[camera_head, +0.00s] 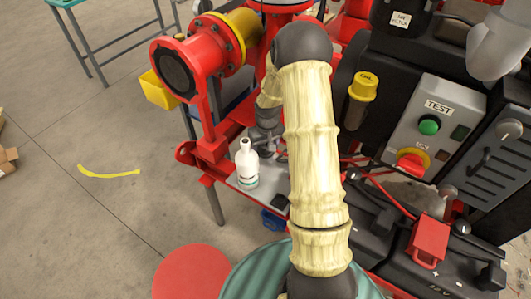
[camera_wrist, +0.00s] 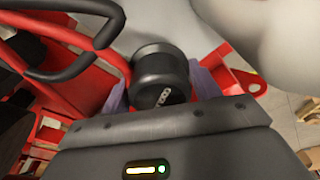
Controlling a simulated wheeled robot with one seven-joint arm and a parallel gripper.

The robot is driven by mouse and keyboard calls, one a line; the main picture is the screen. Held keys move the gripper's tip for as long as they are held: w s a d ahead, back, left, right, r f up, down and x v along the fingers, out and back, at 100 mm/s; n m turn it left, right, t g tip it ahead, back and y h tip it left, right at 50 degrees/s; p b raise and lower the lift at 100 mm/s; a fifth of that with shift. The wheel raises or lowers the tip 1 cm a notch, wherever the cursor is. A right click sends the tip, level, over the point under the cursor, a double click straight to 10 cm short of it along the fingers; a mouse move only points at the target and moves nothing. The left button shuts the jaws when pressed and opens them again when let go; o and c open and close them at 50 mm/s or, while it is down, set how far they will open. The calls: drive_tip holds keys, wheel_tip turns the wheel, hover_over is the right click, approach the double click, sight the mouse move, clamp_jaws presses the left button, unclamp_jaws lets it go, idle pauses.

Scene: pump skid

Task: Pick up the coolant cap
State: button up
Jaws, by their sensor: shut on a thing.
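The coolant cap (camera_wrist: 160,82) is a black, round, ridged cap with pale lettering on its top, in the middle of the wrist view. My gripper (camera_wrist: 161,88) has a purple finger on each side of it and is shut on it. The underside of the cap is hidden, so I cannot tell whether it still sits on a neck. In the head view my arm reaches up and over, and its far end is down behind the forearm, near the white bottle. The cap cannot be made out there.
A white bottle (camera_head: 246,165) stands on the skid's ledge. A yellow oil cap (camera_head: 363,87), a grey panel with a green TEST button (camera_head: 429,125) and a red box (camera_head: 428,240) lie to the right. Black hoses (camera_wrist: 75,35) and red pipework are close by the gripper.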

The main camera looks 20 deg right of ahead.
wheel_tip(320, 180, up, 6)
drive_tip(key=shift+f, duration=0.15)
idle(0.5)
